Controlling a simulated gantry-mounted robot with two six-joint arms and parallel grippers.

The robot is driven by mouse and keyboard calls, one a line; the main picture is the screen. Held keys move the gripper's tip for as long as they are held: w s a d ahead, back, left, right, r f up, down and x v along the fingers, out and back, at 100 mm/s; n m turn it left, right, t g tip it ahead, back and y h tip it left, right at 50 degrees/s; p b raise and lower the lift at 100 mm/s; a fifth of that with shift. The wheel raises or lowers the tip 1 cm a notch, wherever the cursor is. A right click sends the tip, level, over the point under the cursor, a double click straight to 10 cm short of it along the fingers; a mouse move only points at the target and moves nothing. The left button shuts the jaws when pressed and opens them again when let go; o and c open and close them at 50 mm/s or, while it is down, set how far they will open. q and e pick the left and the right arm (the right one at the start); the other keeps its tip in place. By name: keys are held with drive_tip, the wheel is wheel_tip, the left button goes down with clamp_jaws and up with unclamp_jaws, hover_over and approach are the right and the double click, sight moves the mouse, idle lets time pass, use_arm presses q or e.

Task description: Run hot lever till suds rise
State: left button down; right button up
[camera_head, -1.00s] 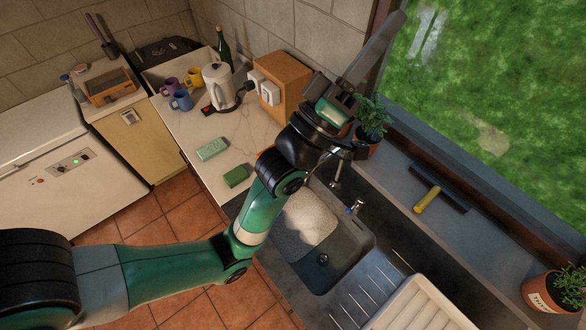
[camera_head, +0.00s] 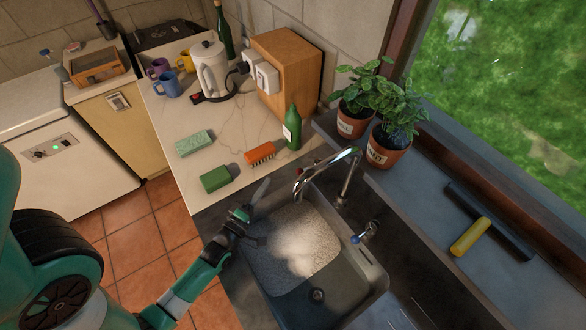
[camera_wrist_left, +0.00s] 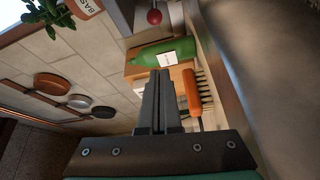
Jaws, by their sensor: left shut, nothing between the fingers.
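The sink (camera_head: 350,300) holds a pale, foamy-looking layer of suds (camera_head: 300,235). A chrome tap (camera_head: 347,178) arches over it; I cannot make out a water stream. A blue-tipped lever (camera_head: 368,233) is on the tap's near side. A small red part, apparently the hot lever (camera_head: 318,162), shows behind the spout. A red knob (camera_wrist_left: 154,16) shows at the top of the left wrist view, beyond my fingers. My left gripper (camera_head: 265,183) is shut and empty above the sink's left rim, apart from the levers. My right gripper is out of view.
A green bottle (camera_head: 293,128), an orange brush (camera_head: 260,152), a green block (camera_head: 218,177) and a sponge (camera_head: 194,143) stand on the counter left of the sink. Potted plants (camera_head: 388,155) and a yellow-handled squeegee (camera_head: 470,236) are on the sill.

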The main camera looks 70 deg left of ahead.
use_arm(q)
drive_tip(key=x, duration=1)
drive_tip(key=shift+w+d+r, duration=0.1)
drive_tip(key=shift+d+r, duration=0.05)
drive_tip(key=shift+r, duration=0.15)
drive_tip(key=d+p, duration=0.2)
drive_tip(key=shift+w+d+f, duration=0.2)
drive_tip(key=shift+w+d, duration=0.1)
drive_tip(key=shift+d, duration=0.1)
drive_tip(key=shift+w+d+f, duration=0.1)
drive_tip(key=shift+d+f, duration=0.2)
drive_tip(key=shift+d, duration=0.15)
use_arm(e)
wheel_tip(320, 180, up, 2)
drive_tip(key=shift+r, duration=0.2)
use_arm(q)
drive_tip(key=shift+p, duration=0.3)
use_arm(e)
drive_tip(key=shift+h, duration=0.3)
